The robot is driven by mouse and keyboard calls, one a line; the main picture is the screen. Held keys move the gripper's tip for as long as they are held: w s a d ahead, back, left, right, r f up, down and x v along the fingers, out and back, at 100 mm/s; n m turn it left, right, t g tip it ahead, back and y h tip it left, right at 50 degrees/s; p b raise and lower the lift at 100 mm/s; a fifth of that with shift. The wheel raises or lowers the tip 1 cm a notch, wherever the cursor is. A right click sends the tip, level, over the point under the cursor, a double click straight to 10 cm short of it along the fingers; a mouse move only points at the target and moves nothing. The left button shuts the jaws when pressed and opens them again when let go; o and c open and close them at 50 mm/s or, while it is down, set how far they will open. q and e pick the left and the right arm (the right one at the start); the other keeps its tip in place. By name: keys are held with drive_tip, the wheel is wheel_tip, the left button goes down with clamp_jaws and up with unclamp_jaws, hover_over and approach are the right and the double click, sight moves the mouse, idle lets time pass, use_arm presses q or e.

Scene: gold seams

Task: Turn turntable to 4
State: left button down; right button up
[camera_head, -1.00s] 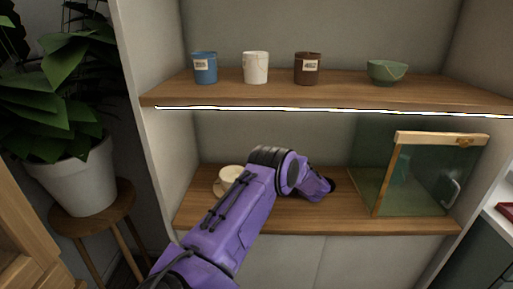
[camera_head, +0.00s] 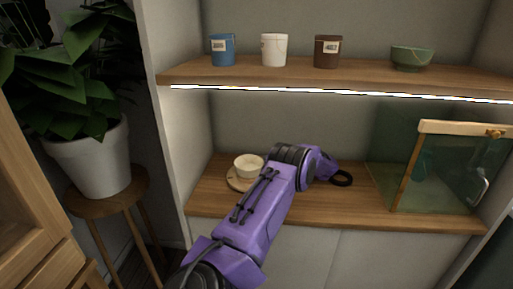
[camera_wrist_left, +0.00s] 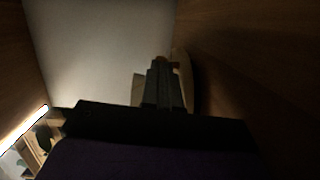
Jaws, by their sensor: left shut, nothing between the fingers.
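The turntable (camera_head: 234,183) is a round wooden disc on the lower shelf, left of centre in the head view, with a cream bowl (camera_head: 248,164) on it. My purple left arm reaches over the shelf and covers the disc's right side. My left gripper (camera_wrist_left: 163,65) is shut and empty in the left wrist view. It appears close beside a pale curved edge (camera_wrist_left: 183,75), likely the turntable's, but contact cannot be told. The head view hides the fingertips behind my arm. No number on the turntable is readable. My right gripper is out of view.
A black ring (camera_head: 342,179) shows just right of my wrist. A glass case (camera_head: 440,170) with a wooden top edge stands at the right. A potted plant (camera_head: 88,155) stands left.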

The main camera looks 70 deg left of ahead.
use_arm(q)
drive_tip(key=shift+s+a+b, duration=0.35)
drive_tip(key=shift+a+b, duration=0.15)
drive_tip(key=shift+a, duration=0.4)
drive_tip(key=shift+s+a+b, duration=0.35)
drive_tip(key=shift+s+a, duration=0.2)
drive_tip(key=shift+a, duration=0.3)
drive_tip(key=shift+s+a, duration=0.1)
